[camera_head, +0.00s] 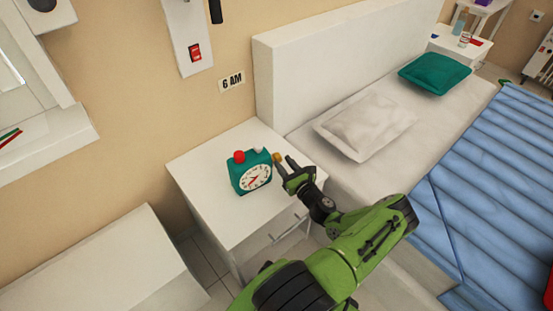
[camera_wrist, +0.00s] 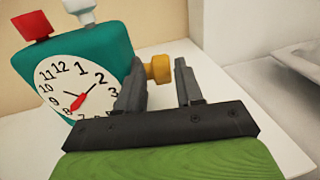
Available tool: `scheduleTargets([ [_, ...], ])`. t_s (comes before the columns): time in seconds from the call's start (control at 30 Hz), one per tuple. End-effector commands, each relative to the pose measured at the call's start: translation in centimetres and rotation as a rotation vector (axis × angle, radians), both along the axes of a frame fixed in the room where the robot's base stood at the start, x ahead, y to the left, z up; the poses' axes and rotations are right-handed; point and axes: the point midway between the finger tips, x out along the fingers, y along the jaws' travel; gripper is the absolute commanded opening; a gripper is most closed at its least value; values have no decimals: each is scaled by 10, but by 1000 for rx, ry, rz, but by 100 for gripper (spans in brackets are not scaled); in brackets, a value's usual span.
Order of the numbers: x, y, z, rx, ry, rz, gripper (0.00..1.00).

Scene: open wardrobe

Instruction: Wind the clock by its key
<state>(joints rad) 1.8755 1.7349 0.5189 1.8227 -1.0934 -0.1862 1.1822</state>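In the wrist view the clock (camera_wrist: 118,50) fills the left side. Its yellow key (camera_wrist: 158,68) sticks out from its right side; the key also shows in the head view (camera_head: 277,158). My gripper (camera_head: 284,164) is at the clock's right side, fingers parted. In the wrist view one finger is left of the key and one right, with a gap visible.
A bed with a grey pillow (camera_head: 366,125), teal cushion (camera_head: 434,73) and blue blanket (camera_head: 500,165) lies to the right. The nightstand top around the clock is clear.

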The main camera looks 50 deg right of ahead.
Motion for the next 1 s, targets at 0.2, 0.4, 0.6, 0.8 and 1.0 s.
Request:
scheduleTargets([
  [0.2,40,-15,-2,-2,2,2,36],
  [0.4,49,-19,0,1,1,-1,36],
  [0.6,49,-19,0,2,1,0,30],
  [0.8,49,-19,0,2,1,0,0],
  [1.0,50,-19,3,16,43,4,0],
])
